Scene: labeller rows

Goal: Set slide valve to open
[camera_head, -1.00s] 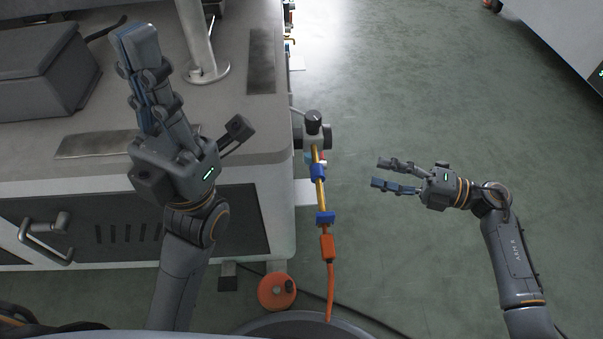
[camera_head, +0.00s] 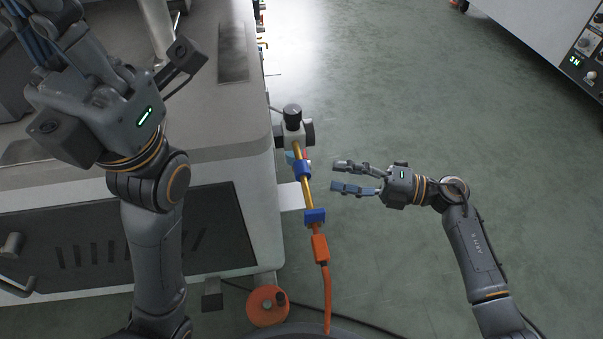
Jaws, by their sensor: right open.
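The slide valve assembly hangs at the right side of the bench: a brass tube (camera_head: 307,190) with a blue sleeve (camera_head: 303,170) on it and a second blue block (camera_head: 315,216) lower down. I cannot tell which position the valve is in. My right gripper (camera_head: 340,176) is open and empty. Its two fingers point left at the tube, just right of the blue sleeve, with a small gap in the picture. My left gripper (camera_head: 45,40) is over the bench at the upper left, its fingertips cut off by the frame edge.
A grey fitting with a black knob (camera_head: 292,115) tops the tube. An orange hose (camera_head: 326,290) runs down from its lower end. The bench (camera_head: 200,110) bounds the left side. An orange round object (camera_head: 267,306) is on the floor. Open floor (camera_head: 400,110) lies to the right.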

